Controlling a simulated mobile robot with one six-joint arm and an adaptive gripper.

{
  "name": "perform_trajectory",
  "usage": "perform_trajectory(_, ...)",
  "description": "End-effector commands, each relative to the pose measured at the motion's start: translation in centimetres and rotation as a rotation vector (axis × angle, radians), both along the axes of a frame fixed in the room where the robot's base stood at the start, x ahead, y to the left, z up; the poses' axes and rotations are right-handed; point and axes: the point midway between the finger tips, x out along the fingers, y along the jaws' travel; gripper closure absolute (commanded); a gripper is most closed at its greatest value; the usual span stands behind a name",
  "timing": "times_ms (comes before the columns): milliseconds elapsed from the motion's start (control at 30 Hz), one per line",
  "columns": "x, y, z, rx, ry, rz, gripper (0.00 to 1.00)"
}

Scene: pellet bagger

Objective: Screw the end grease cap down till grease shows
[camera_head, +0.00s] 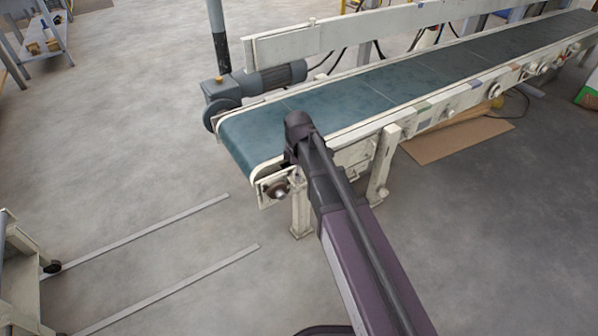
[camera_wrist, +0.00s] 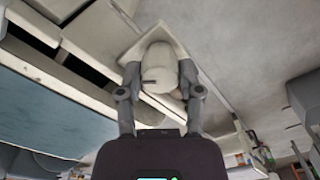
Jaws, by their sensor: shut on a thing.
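The end grease cap (camera_wrist: 158,62) is a rounded, off-white cup with a small dark mark on its side, seen in the wrist view against a pale squarish plate (camera_wrist: 137,38). My gripper (camera_wrist: 159,72) has one grey finger on each side of it and is shut on it. I cannot make out any grease around the cap. In the head view, my dark wrist is at the near end of the conveyor (camera_head: 345,100). My arm hides the cap and the fingertips there.
A bearing block (camera_head: 275,190) with a round metal end sits at the conveyor's near corner, left of my arm. A grey motor (camera_head: 277,76) stands on the far side. Conveyor legs (camera_head: 383,165) stand close to my arm. The floor at left is mostly open, with two flat rails.

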Motion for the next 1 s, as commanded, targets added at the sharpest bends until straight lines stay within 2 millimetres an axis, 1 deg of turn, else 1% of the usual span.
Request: perform_trajectory(1000,0.32,0.12,-0.01,0.006,-0.004,-0.966,1.00)
